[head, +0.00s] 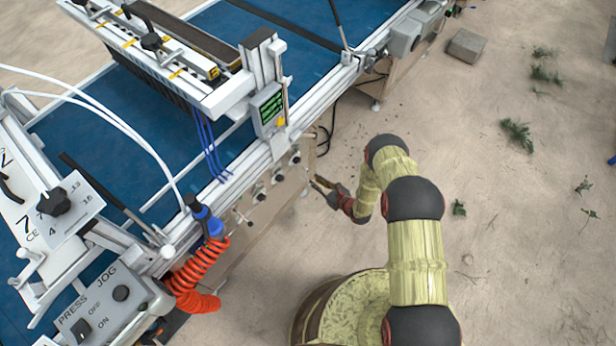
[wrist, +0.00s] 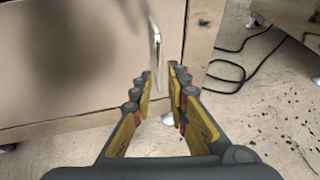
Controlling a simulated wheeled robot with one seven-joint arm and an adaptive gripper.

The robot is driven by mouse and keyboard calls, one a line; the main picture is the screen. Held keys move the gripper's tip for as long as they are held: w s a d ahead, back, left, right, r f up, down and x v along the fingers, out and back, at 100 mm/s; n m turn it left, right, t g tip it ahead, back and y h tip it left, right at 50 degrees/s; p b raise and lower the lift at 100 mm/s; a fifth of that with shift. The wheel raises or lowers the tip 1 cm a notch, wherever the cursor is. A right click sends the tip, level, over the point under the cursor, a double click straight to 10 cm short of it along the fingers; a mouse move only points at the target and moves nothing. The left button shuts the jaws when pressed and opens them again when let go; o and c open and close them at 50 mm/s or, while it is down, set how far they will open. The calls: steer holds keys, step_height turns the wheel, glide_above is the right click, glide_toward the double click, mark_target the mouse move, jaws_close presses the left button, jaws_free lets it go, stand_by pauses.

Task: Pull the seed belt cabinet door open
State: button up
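The cabinet door (wrist: 60,70) is a tan panel filling the left of the wrist view. A slim metal handle (wrist: 155,42) stands upright near its right edge. The door looks closed against the frame post (wrist: 205,32). My gripper (wrist: 160,78) is open and empty, with the handle's lower end showing just past the gap between its fingertips. I cannot tell whether they touch. In the head view my gripper (head: 318,184) points left at the tan cabinet (head: 262,212) under the seeder; the handle is hard to make out there.
The blue seeder belt (head: 120,125) and its metal rail run above the cabinet. A coiled orange hose (head: 195,275) hangs at the lower left. Black cables (wrist: 245,70) lie on the floor right of the cabinet.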

mark_target(308, 177)
steer(key=b+x, duration=0.2)
steer(key=x, duration=0.4)
steer(key=shift+w+a+f, duration=0.2)
steer(key=shift+a+f, duration=0.05)
steer(key=shift+c, duration=0.8)
jaws_close()
